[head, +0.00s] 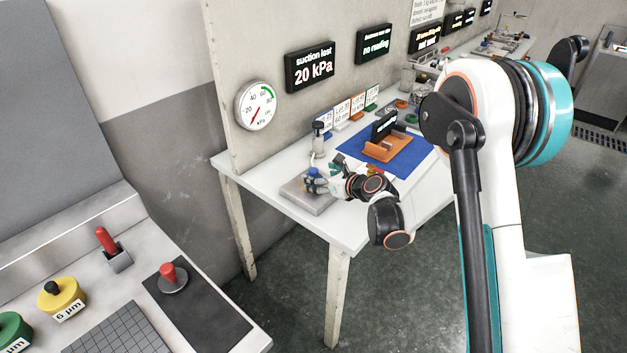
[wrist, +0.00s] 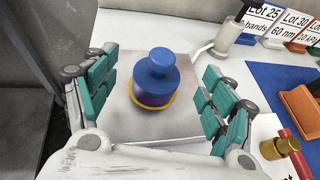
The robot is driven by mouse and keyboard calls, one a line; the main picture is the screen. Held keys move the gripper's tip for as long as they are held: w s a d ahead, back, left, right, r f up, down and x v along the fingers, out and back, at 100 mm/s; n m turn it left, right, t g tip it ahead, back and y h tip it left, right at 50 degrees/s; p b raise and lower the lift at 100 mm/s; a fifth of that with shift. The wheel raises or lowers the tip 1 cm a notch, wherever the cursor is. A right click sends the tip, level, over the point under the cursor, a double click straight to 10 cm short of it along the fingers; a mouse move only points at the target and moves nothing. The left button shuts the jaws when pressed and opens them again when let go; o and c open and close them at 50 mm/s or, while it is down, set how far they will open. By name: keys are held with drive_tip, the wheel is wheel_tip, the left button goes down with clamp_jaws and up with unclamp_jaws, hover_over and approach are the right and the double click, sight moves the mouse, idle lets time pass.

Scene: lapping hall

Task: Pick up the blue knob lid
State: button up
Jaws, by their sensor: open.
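The blue knob lid (wrist: 159,68) stands upright on a grey metal plate (wrist: 131,125), with a yellow ring around its foot in the wrist view. In the head view the lid (head: 313,175) is small, at the left end of the white table. My gripper (wrist: 155,100) is open, with teal-padded fingers on the left and right of the lid and clear gaps on both sides. In the head view my gripper (head: 327,180) reaches the lid from the right and partly covers the plate.
A blue mat (head: 353,143) with an orange stand (head: 388,150) lies right of the plate. A grey bottle-like fixture (head: 319,142) stands behind it. Lot cards (head: 342,112) line the back. A brass knob (wrist: 281,148) is close to the right fingers. The near bench (head: 216,318) is separate.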

sight(317, 173)
drive_tip(key=b+x, duration=0.1)
drive_tip(key=x, duration=0.3)
drive_tip(key=shift+w+a, duration=0.1)
drive_tip(key=shift+w, duration=0.05)
drive_tip(key=shift+r, duration=0.1)
drive_tip(key=shift+c, duration=0.5)
drive_tip(key=c, duration=1.3)
drive_tip(key=shift+r, duration=0.1)
